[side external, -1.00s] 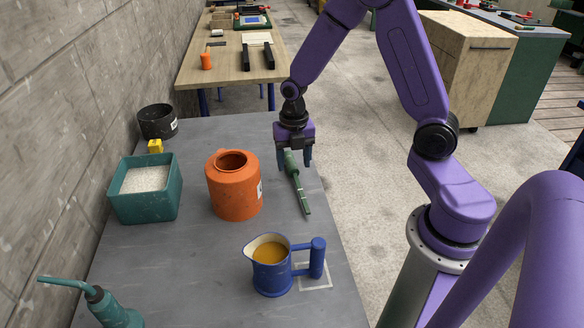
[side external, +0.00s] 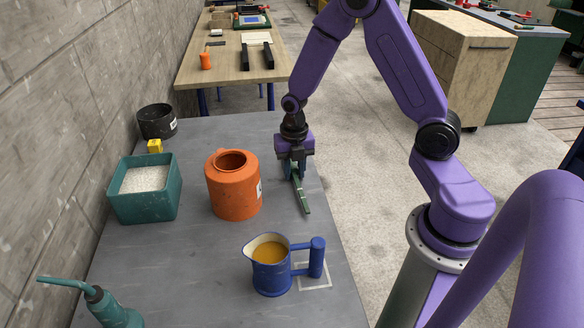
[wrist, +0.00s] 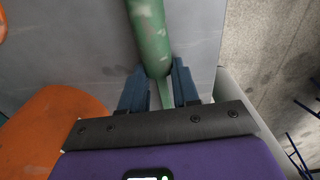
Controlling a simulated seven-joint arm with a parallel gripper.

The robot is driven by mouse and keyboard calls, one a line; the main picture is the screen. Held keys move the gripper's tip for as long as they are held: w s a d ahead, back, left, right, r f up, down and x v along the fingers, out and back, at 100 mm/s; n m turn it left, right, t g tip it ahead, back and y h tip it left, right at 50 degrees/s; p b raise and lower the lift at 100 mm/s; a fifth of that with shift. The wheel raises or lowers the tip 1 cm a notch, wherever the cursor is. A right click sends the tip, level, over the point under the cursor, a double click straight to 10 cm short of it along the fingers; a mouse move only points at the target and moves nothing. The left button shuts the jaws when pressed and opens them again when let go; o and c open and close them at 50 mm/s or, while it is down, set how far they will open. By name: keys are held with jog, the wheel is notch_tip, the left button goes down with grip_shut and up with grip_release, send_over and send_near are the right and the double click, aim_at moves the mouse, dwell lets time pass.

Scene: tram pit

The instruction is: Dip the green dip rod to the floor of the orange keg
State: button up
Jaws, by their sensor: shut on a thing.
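The green dip rod (side external: 301,193) lies on the grey table to the right of the orange keg, its free end pointing toward the camera. My gripper (side external: 295,172) is down at the rod's far end and shut on it. In the wrist view the rod (wrist: 151,35) runs between the two blue fingers (wrist: 160,88). The orange keg (side external: 233,190) stands upright with an open round mouth on top; its floor inside is hidden. Part of the keg (wrist: 50,130) also shows at the left of the wrist view.
A blue jug (side external: 271,273) with amber liquid stands nearer the camera. A teal oil can (side external: 110,310) stands at front left. The table's right edge is close to the rod.

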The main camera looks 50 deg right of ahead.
aim_at(294, 173)
jog(key=shift+r, duration=0.1)
jog(key=shift+r, duration=0.45)
notch_tip(294, 173, up, 2)
jog(key=shift+r, duration=0.1)
jog(key=s+a+r, duration=0.1)
jog(key=s+r, duration=0.8)
jog(key=s, duration=0.5)
jog(key=shift+a+r, duration=0.3)
jog(key=shift+r, duration=0.05)
